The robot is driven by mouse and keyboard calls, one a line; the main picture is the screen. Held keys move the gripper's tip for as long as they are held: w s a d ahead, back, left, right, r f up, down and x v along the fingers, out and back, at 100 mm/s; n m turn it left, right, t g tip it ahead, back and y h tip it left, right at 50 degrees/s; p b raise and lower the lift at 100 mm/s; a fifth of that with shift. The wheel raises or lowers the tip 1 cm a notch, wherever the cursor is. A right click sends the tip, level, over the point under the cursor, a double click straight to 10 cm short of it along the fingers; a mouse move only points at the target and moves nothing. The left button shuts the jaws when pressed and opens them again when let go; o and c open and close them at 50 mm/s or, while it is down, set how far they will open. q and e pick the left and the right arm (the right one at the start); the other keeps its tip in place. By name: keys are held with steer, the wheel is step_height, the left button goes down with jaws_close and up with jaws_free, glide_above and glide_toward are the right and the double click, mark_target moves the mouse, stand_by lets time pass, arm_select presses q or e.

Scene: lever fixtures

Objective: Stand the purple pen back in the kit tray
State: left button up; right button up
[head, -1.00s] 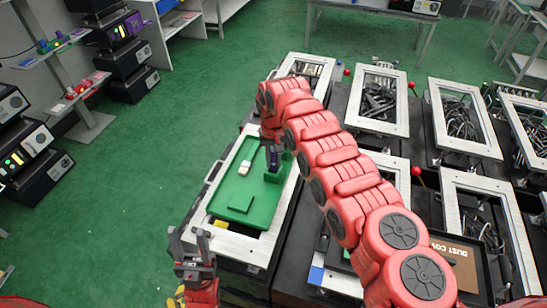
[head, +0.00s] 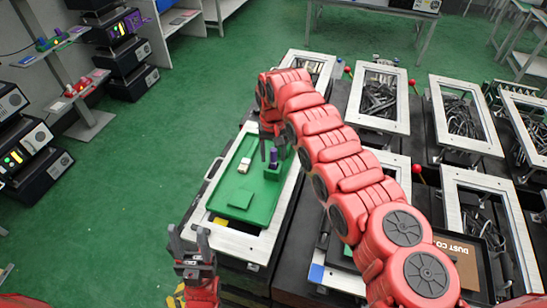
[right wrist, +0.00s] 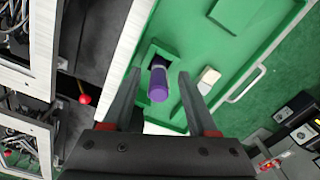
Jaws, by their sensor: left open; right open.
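The purple pen (right wrist: 158,86) stands in the square green holder (right wrist: 150,56) of the green kit tray (right wrist: 185,28). In the head view the pen (head: 273,158) is a small dark purple upright shape in the holder block (head: 272,174). My right gripper (right wrist: 159,76) is open, with one finger on each side of the pen and gaps visible between them. It also shows in the head view (head: 272,148), above the holder. My left gripper (head: 188,240) is open and empty near the tray's front left corner.
A small white block (head: 244,165) and a flat green block (head: 235,200) are in the tray. A pale metal frame (head: 252,243) surrounds it. More framed bays with cables (head: 377,98) and red-knobbed levers (head: 416,168) stand to the right.

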step_height(320, 180, up, 10)
steer(key=b, duration=0.2)
steer(key=shift+s+a+f+b, duration=0.1)
steer(key=shift+b, duration=0.3)
step_height(320, 180, up, 6)
steer(key=p, duration=0.4)
steer(key=shift+d+p, duration=0.2)
steer(key=shift+p, duration=0.15)
